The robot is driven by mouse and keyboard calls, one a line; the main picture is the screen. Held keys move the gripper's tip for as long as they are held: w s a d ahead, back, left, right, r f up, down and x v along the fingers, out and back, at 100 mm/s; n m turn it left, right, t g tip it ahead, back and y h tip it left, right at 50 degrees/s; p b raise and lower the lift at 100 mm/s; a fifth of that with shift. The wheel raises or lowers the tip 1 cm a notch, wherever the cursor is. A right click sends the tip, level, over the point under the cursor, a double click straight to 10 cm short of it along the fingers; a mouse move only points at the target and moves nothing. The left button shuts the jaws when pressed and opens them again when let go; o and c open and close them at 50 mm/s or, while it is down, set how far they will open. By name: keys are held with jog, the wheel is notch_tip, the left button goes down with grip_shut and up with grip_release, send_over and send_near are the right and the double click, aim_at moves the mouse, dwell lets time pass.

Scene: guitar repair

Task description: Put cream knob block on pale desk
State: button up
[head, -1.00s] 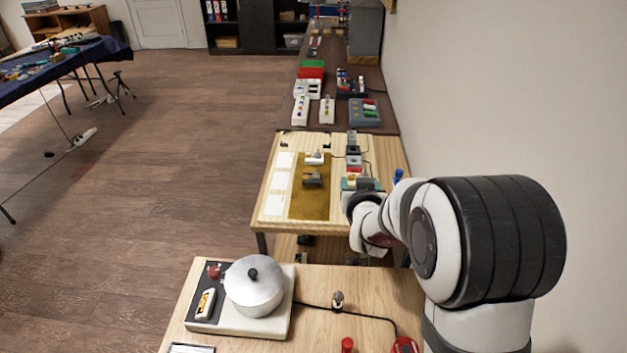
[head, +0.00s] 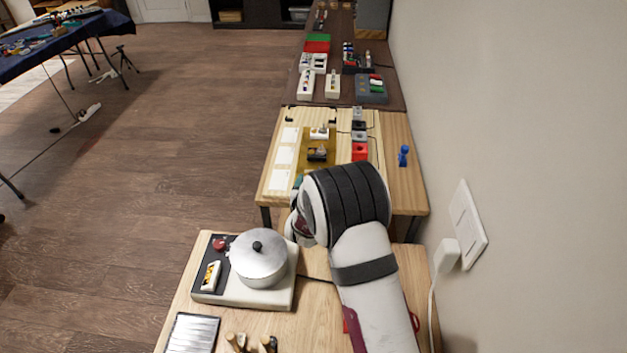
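A small pale block with a knob on top (head: 319,132), which looks like the cream knob block, stands on the brown mat on the pale desk (head: 395,186). A similar block with a darker body (head: 317,153) stands just nearer to me on the same mat. My gripper (head: 298,182) is mostly hidden behind my own arm, over the near left part of the pale desk. Only a small teal part shows. I cannot see its fingers or whether it holds anything.
White sheets (head: 284,158) lie left of the brown mat (head: 331,171). A red block (head: 359,152) and a blue figure (head: 403,156) stand to the right. On the near table, a lidded pot (head: 259,261) sits on a cooker (head: 232,295). The desk's right side has clear wood.

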jog(key=shift+f, duration=0.15)
jog(key=o, duration=1.4)
jog(key=shift+c, duration=0.2)
jog(key=s+d+r+m+g+y, duration=0.1)
jog(key=s+r, duration=0.3)
jog(key=s, duration=0.6)
jog(key=s+d+r+m+g+y, duration=0.1)
jog(key=s+r+g, duration=0.3)
jog(key=s, duration=0.7)
jog(key=shift+s+d+r, duration=0.15)
jog(key=shift+s+d, duration=0.1)
jog(key=shift+d, duration=0.25)
jog(key=shift+o, duration=0.3)
jog(key=s+d+r+m+g, duration=0.1)
jog(key=s+d+g, duration=0.3)
jog(key=s, duration=0.8)
jog(key=s+d+r+m+g, duration=0.2)
jog(key=s+d+g, duration=0.2)
jog(key=s, duration=0.7)
jog(key=shift+s+d+m+g, duration=0.3)
jog(key=shift+s, duration=0.05)
